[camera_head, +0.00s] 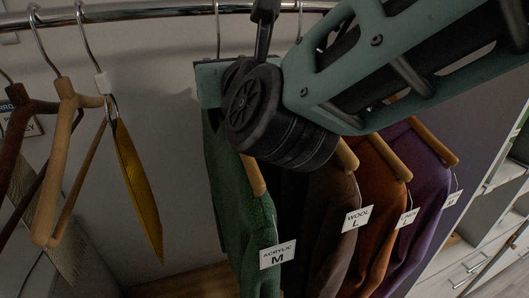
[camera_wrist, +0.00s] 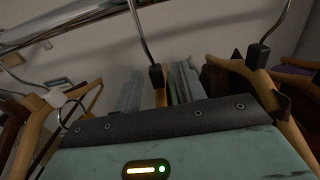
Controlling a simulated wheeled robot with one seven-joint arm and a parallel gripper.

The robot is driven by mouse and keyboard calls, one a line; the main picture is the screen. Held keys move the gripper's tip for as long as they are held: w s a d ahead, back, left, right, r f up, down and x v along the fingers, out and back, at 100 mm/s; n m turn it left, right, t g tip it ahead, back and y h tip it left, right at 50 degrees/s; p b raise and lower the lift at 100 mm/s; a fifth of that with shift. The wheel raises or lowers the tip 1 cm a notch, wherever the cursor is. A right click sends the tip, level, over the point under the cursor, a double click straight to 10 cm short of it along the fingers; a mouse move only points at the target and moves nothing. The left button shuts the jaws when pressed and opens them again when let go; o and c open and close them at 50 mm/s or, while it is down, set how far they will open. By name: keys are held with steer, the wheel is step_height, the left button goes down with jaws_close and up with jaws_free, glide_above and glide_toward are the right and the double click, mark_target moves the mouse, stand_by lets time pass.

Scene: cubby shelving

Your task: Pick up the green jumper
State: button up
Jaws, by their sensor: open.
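The green jumper (camera_head: 240,215) hangs on a wooden hanger, with a white tag (camera_head: 278,255) reading "ACRYLIC M". My arm and wrist cover its upper part in the head view. In the wrist view my gripper (camera_wrist: 158,90) is open, with a grey finger on either side of a hanger's neck (camera_wrist: 160,97). That hanger's metal hook (camera_wrist: 142,35) rises to the rail. I cannot tell whether the fingers touch it. The fingers are hidden in the head view.
Brown (camera_head: 335,225), orange (camera_head: 383,220) and purple (camera_head: 425,200) garments hang close on the right. A yellow item (camera_head: 136,190) and wooden hangers (camera_head: 62,150) hang on the left. The metal rail (camera_head: 170,10) runs above. Drawers (camera_head: 465,275) stand at lower right.

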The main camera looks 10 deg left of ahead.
steer(key=shift+s+a+p+x, duration=0.1)
steer(key=shift+a+p+x, duration=0.05)
steer(key=shift+p+x, duration=1.1)
steer(key=shift+s+a+p+x, duration=0.1)
steer(key=shift+a+p+x, duration=0.1)
steer(key=shift+p+x, duration=1)
steer(key=shift+w+a+f, duration=0.15)
steer(key=shift+w+a, duration=0.05)
steer(key=shift+w, duration=0.2)
jaws_close()
